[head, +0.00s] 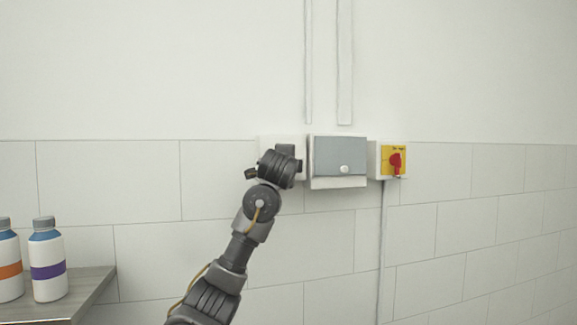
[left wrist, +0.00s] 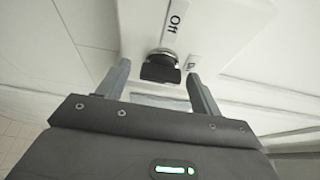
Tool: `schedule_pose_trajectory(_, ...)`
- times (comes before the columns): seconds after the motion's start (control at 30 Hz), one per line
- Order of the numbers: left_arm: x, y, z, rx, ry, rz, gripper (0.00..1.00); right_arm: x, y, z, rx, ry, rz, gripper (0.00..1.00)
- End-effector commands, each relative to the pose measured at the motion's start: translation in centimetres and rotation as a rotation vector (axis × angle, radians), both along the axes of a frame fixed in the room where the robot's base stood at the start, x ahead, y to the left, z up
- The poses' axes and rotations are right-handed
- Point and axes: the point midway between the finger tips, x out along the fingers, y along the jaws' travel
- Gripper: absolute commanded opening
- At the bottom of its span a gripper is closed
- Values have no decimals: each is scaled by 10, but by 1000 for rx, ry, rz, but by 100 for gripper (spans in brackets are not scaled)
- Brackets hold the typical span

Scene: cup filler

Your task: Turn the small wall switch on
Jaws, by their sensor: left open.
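The small wall switch shows in the left wrist view as a black knob (left wrist: 160,68) on a white plate (left wrist: 215,30). A label reading "Off" lies beside it, and a smaller label is on its right. My left gripper (left wrist: 159,72) is open, with one finger on either side of the knob; gaps show between fingers and knob. In the head view my left gripper (head: 284,156) is at the wall and hides the knob; part of the white plate (head: 268,142) shows behind it. My right gripper is in neither view.
A grey-lidded wall box (head: 340,155) is just right of my gripper, then a red rotary switch (head: 395,162) on a yellow plate. Conduits (head: 344,60) run up the wall. Two bottles (head: 48,270) stand on a counter (head: 92,285) at lower left.

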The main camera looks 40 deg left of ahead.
Motion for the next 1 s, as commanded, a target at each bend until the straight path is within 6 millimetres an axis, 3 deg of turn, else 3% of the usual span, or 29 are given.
schedule_pose_trajectory(0.17, -7, -5, -2, 0, -4, -2, 65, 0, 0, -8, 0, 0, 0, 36)
schedule_pose_trajectory(0.5, -61, -40, -4, 0, -6, -3, 65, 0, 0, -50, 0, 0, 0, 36)
schedule_pose_trajectory(0.7, -83, -55, -2, 0, -2, -2, 65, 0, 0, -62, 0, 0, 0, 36)
schedule_pose_trajectory(1.0, -91, -59, 1, 1, 1, 0, 65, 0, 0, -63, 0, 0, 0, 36)
